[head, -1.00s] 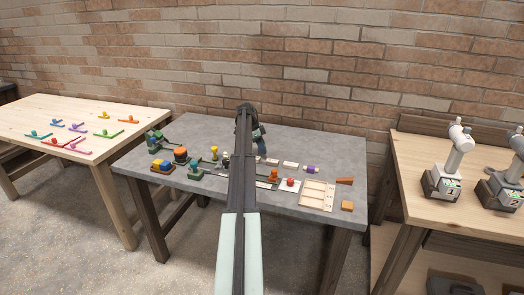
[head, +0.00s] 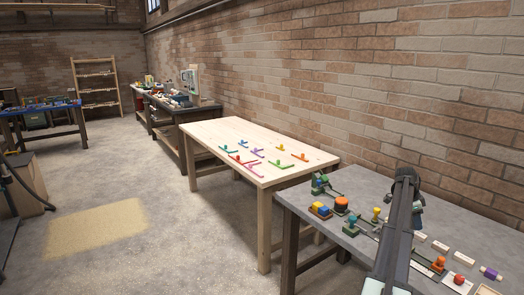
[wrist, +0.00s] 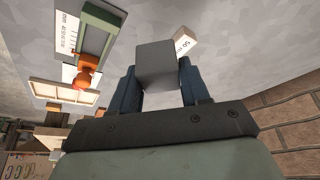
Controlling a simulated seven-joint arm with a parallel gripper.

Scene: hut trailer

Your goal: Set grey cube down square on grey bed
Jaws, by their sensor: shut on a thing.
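My gripper (wrist: 155,72) is shut on the grey cube (wrist: 154,62), which sits between the two blue fingers in the wrist view. The grey tabletop (wrist: 230,55) shows behind the cube, but the height of the cube above it is hard to judge. In the head view my gripper (head: 410,190) is at the far end of my arm over the grey table (head: 345,183); the cube is hidden there. I cannot pick out the grey bed for sure in either view.
A small white block with lettering (wrist: 186,42) shows just beyond the cube. A green stand with an orange knob (wrist: 88,73) is to the left. Several small fixtures, including an orange-topped one (head: 341,204), stand on the table. A wooden table (head: 240,135) stands to the left.

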